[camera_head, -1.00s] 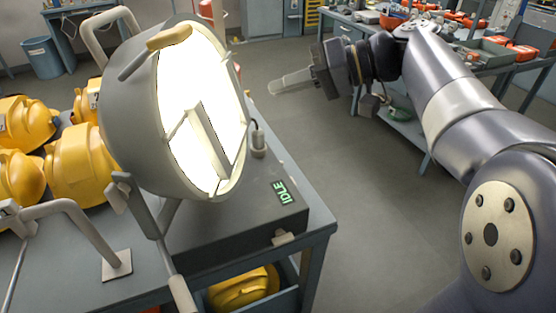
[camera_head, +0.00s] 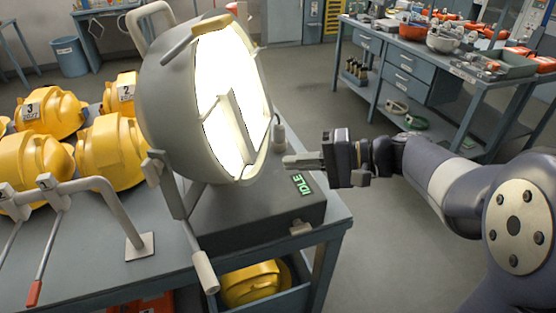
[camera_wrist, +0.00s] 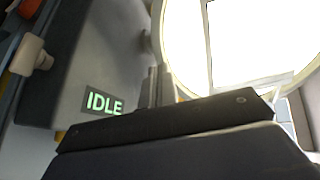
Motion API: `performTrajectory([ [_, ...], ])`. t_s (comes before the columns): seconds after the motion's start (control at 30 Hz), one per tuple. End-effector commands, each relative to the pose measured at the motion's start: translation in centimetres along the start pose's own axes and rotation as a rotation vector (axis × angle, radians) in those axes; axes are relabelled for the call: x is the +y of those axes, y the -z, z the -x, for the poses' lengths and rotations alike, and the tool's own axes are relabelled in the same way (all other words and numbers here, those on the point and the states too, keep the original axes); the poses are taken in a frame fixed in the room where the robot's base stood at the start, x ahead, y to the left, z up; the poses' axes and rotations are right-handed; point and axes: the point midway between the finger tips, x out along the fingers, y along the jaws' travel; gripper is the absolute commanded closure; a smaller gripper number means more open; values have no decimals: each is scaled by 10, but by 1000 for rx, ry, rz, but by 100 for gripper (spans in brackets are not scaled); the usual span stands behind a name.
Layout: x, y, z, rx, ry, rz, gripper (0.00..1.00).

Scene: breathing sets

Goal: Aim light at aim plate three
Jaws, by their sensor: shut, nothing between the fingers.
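The light (camera_head: 204,107) is a large grey round lamp with a bright white face, held in a yoke on a dark base box (camera_head: 252,215). Its face is turned to the right in the head view, and it glows in the wrist view (camera_wrist: 262,45). A green sign (camera_head: 302,184) on the box reads IDLE; it also shows in the wrist view (camera_wrist: 104,103). My gripper (camera_head: 288,161) is shut and empty, just right of the lamp's lower rim and above the box. I cannot tell whether it touches anything. I see no plate marked as aim plate three.
Several yellow helmets (camera_head: 112,150) stand on the bench (camera_head: 90,262) left of the lamp, beside a pale bent rail (camera_head: 88,186). A second bench (camera_head: 408,85) with drawers and orange gear stands at the back right. Open floor (camera_head: 385,255) lies between the benches.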

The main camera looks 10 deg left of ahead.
Motion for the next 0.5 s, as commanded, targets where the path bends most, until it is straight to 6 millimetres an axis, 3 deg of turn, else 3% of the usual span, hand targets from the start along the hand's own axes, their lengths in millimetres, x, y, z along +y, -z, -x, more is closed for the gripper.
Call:
performTrajectory([
  [0.2,-1,0,-31,-3,1,0,100],
  [0.5,0,0,-42,0,0,0,100],
])
